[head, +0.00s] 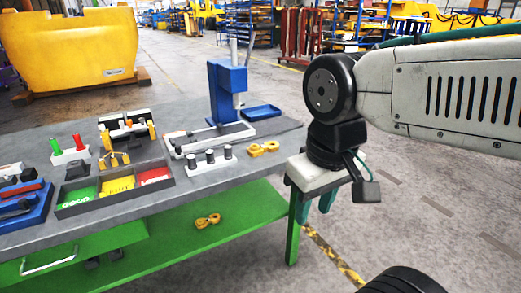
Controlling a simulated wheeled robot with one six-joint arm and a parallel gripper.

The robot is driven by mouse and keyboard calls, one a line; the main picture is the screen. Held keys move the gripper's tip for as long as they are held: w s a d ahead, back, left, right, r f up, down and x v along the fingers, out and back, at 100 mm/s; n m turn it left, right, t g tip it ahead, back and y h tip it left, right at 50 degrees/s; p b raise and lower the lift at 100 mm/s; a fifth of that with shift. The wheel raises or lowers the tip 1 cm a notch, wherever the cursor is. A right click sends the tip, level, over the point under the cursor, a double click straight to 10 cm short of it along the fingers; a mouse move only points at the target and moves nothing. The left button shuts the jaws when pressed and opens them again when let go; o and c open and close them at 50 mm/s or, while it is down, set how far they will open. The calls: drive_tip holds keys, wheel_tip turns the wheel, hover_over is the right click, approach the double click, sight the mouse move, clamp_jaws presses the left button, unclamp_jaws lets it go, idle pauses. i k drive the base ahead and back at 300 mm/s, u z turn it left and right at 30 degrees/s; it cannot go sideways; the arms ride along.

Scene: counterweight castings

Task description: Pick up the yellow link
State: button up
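A yellow link (263,148) lies flat on the grey tabletop near its right end, in front of the blue press. A second yellow link (208,220) lies on the green lower shelf. My gripper (316,205) hangs off the right end of the table, to the right of both links and apart from them. Its two teal fingers point down with a gap between them, and I see nothing held there. The finger tips are small in view and partly overlap the green table leg.
The grey table (190,200) also bears a blue press (228,90), a blue tray (262,112), a rack with dark pegs (210,160) and a bin (75,210) with green, yellow and red compartments. A green leg (293,228) stands at the right.

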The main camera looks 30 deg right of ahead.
sight(272, 145)
drive_tip(key=u, duration=1.65)
drive_tip(key=k, duration=0.85)
drive_tip(key=z, duration=1.7)
drive_tip(key=i, duration=0.45)
drive_tip(key=u, duration=0.05)
